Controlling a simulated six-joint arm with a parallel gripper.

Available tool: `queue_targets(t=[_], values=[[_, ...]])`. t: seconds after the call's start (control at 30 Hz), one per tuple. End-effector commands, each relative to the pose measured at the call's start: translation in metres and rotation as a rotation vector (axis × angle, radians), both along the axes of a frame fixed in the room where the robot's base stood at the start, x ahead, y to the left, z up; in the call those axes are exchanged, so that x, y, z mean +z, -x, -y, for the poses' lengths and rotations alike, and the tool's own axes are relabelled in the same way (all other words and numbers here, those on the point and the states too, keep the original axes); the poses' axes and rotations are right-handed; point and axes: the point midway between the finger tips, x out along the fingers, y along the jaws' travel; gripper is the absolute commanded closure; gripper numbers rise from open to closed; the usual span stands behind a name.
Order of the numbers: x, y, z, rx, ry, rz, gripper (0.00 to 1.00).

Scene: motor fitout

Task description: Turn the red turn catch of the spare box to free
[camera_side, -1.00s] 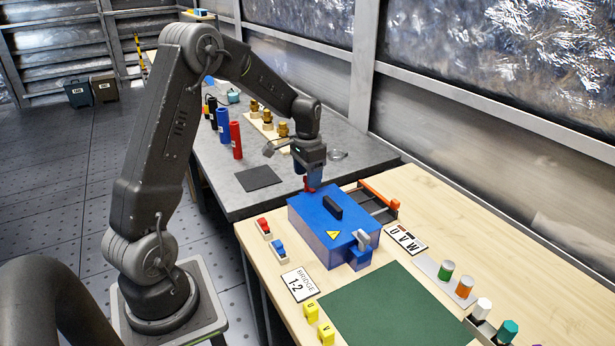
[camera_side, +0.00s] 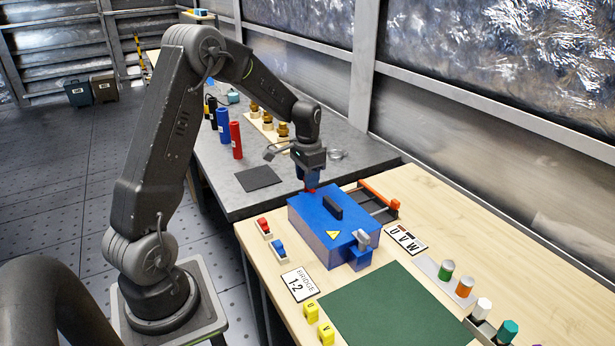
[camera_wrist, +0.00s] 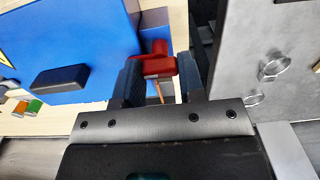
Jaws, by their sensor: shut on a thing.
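The spare box is a blue box (camera_side: 318,232) with a black handle on its lid and a yellow warning triangle. It stands on the wooden bench, and its lid is down. The red turn catch (camera_wrist: 160,64) is at the box's far edge, next to my gripper. My gripper (camera_wrist: 162,80) points down there, its two dark fingers shut on the red catch. In the side view my gripper (camera_side: 311,186) hides most of the catch, so its exact angle is hard to tell. The blue box also fills the upper left of the wrist view (camera_wrist: 60,40).
A grey latch (camera_side: 362,240) is on the box's near side. A green mat (camera_side: 385,305) is in front. Several coloured cylinders stand at right.

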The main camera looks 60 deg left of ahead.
Motion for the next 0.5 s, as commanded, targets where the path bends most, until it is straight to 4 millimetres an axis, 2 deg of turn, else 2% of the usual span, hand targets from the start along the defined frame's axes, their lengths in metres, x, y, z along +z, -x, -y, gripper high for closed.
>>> queue_targets(t=[0.27,0.5], values=[[0.0005,-0.0002,0.0000,0.046,0.000,0.001,0.88],[0.0006,-0.0002,0.0000,0.192,0.000,0.000,0.88]])
